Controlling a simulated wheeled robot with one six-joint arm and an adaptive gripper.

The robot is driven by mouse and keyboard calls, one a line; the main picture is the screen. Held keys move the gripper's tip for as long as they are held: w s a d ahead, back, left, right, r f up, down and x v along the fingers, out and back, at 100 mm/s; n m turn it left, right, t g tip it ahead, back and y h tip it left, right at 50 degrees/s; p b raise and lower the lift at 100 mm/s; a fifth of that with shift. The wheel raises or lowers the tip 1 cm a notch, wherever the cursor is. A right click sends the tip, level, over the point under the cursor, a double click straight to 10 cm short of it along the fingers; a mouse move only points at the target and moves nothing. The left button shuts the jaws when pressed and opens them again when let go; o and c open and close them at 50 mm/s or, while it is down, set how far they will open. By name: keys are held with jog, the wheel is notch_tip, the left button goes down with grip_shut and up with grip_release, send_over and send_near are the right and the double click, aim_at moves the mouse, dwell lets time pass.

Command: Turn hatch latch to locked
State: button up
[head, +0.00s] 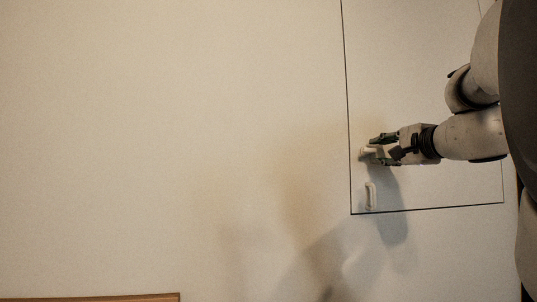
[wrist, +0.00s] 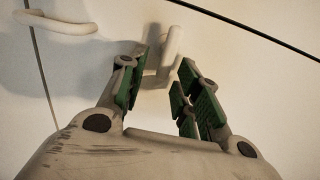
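The hatch (head: 430,60) is a pale panel in the wall, outlined by a thin dark seam, on the right of the head view. Its white latch (head: 365,152) sticks out near the left edge, and it also shows in the wrist view (wrist: 172,45). My gripper (head: 378,151) is at the latch. In the wrist view my gripper (wrist: 164,65) is open, its green-padded fingers on either side of the latch's base. Gaps show between pads and latch; contact is hard to tell. Part of the latch base is shadowed.
A white fixed-looking handle (head: 370,195) sits below the latch, near the hatch's lower left corner; it shows in the wrist view (wrist: 60,22) at upper left. A wooden edge (head: 90,297) is at the bottom left. The wall left of the hatch is bare.

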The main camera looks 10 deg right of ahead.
jog(key=s, duration=1.2)
jog(key=shift+d, duration=0.2)
jog(key=shift+f, duration=0.1)
dwell(0.6)
jog(key=s+a+f+n+g, duration=0.2)
jog(key=f+n+g, duration=0.4)
jog(key=f, duration=1)
jog(key=s+a+f+n+g, duration=0.2)
jog(key=a+f+n+g, duration=0.2)
jog(key=f+n+g, duration=0.3)
jog(key=shift+f+n+g+h, duration=0.3)
jog(key=shift+f+n, duration=2.1)
jog(key=shift+f, duration=2.9)
